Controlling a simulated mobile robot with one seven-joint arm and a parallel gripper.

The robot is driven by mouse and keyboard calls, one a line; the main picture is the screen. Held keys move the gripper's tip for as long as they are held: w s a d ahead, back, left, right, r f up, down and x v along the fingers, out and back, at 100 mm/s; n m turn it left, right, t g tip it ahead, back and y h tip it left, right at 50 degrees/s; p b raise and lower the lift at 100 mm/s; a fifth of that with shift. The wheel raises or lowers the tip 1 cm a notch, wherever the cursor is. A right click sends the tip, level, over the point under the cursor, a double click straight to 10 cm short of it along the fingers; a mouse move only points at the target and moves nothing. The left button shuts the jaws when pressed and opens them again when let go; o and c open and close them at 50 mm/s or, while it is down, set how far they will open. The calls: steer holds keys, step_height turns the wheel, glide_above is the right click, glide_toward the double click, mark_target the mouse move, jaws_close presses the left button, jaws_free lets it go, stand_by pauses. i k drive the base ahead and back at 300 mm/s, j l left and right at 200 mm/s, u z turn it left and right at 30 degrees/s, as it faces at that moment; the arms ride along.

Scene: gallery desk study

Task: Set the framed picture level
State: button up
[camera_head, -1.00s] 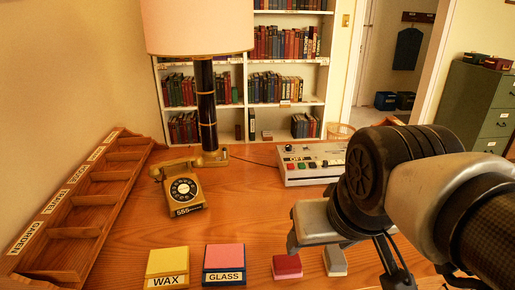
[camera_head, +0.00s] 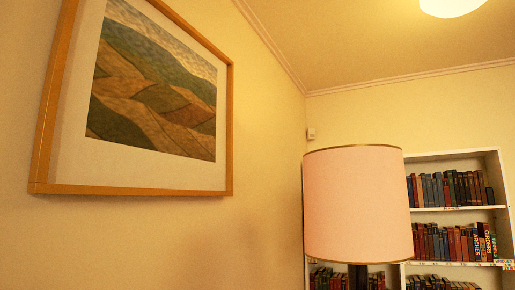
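The framed picture (camera_head: 150,95) hangs on the wall at the left of the head view. It has a light wooden frame, a pale mat and a landscape of green and brown hills. I see it at an angle from below, and its top is cut off by the view's edge. From this angle I cannot tell for sure how far it is tilted. My gripper is not in view now.
A lamp with a pink shade (camera_head: 358,205) stands right of the picture, in front of the far wall. A white bookshelf (camera_head: 450,160) full of books is behind it. A round ceiling light (camera_head: 452,4) is at the top. The wall below the picture is bare.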

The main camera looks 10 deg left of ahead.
mark_target(136, 101)
steer(key=u, duration=1.4)
